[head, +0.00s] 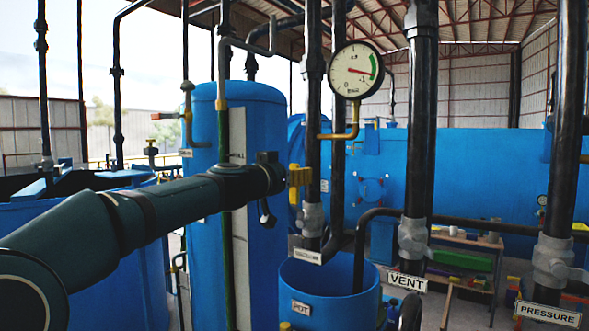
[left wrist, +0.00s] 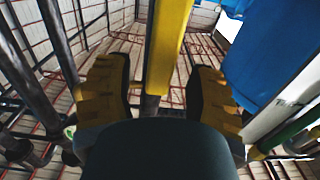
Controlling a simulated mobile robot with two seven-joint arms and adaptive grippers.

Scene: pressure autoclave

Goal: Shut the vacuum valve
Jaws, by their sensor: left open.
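The vacuum valve (head: 313,217) is a grey body on a dark vertical pipe in the head view, above a small white tag (head: 307,256) whose lettering is too small to read surely. My left gripper (head: 287,184) reaches in from the left and stands just left of that pipe, above the valve body. In the left wrist view my left gripper (left wrist: 158,88) is open, with a finger on each side of a plain yellow bar (left wrist: 168,45). The bar looks like a lever handle, with gaps to both fingers. Contact is not visible. My right gripper is not in view.
A dial gauge (head: 357,70) hangs on a yellow bent tube right of the pipe. A tall blue tank (head: 265,130) stands behind my left arm. A blue pot (head: 345,290) is below. The vent valve (head: 414,238) and pressure valve (head: 553,262) are on pipes to the right.

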